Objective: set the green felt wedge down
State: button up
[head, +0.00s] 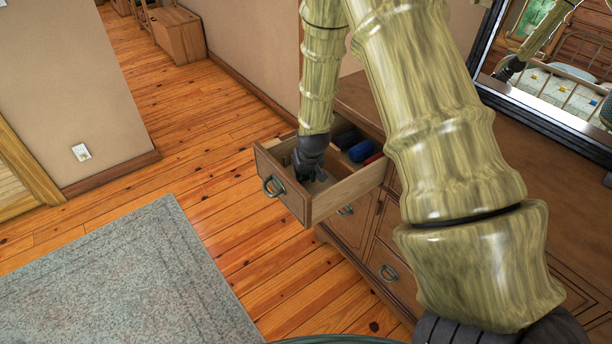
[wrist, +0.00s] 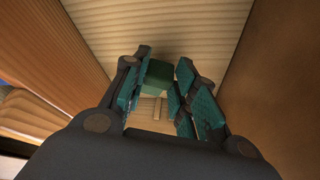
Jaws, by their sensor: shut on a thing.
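My gripper (head: 310,170) reaches down into the open dresser drawer (head: 283,192), near its front end. In the wrist view my gripper (wrist: 159,84) has its teal-padded fingers on both sides of the green felt wedge (wrist: 158,74) and is shut on it. Pale wood of the drawer (wrist: 165,22) lies behind the wedge, with darker wooden walls on both sides. I cannot tell whether the wedge touches the drawer floor. In the head view the wedge is hidden or too small to make out.
Farther back in the drawer lie a dark item (head: 346,139), a blue item (head: 362,150) and a red item (head: 374,158). The dresser (head: 352,228) stands at the right, with a mirror (head: 548,75) above. A grey rug (head: 125,275) covers the floor at left.

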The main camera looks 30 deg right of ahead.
jog(key=shift+f, duration=0.65)
jog(key=shift+f, duration=0.1)
jog(key=o, duration=1)
jog(key=shift+r, duration=0.5)
jog(key=b+v, duration=0.1)
jog(key=v, duration=1)
jog(key=shift+s+r, duration=0.1)
jog(key=shift+s, duration=0.05)
